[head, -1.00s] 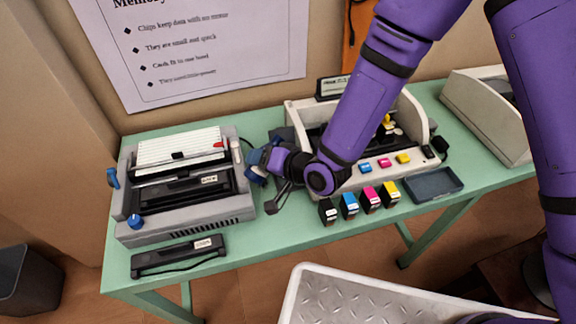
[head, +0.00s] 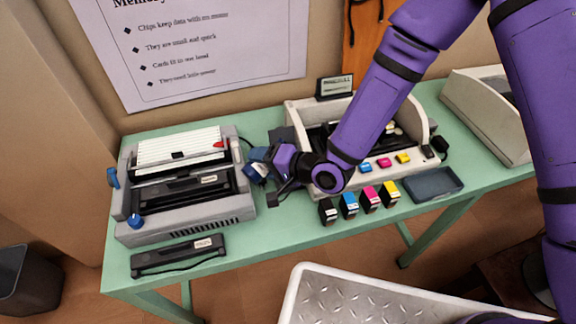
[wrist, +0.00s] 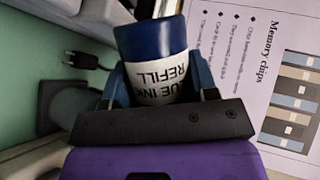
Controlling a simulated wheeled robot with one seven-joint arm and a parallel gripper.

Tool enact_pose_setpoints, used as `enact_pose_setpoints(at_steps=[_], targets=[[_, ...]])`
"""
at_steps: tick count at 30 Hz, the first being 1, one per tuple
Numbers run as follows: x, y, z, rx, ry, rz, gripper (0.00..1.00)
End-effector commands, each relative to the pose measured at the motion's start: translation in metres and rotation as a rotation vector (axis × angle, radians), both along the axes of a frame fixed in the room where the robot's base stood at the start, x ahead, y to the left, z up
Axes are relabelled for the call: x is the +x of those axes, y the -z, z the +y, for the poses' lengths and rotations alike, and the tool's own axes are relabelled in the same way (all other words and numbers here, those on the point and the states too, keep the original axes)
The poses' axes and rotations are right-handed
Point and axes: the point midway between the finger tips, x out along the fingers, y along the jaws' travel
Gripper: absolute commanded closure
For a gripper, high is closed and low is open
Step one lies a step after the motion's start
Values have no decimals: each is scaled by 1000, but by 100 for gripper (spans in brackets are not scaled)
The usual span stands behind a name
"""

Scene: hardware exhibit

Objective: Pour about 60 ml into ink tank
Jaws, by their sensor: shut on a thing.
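My gripper (head: 264,166) is shut on a blue refill bottle (wrist: 155,50). The bottle has a white label reading "UE INK" and "REFILL", upside down in the wrist view, between two blue fingers. In the head view a blue part of the bottle (head: 257,154) shows beside my gripper, above the table gap between the two machines. I cannot make out any liquid or flow. A beige open-topped printer (head: 347,181) stands to the right, with blue, magenta and yellow blocks on its front. My arm hides part of its inside. I cannot tell which part is the ink tank.
A grey machine with a blue knob (head: 136,221) stands left on the green table (head: 275,240). Black, blue, magenta and yellow cartridges (head: 349,206) stand before the printer, beside a dark tray (head: 434,184). A loose black unit (head: 178,256) lies at the front left.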

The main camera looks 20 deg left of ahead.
Motion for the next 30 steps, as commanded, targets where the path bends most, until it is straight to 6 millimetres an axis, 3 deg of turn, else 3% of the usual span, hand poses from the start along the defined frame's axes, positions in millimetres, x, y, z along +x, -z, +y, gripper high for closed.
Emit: enact_pose_setpoints(at_steps=[30], targets=[[1, 4, -2, 76, 0, 138, 73]])
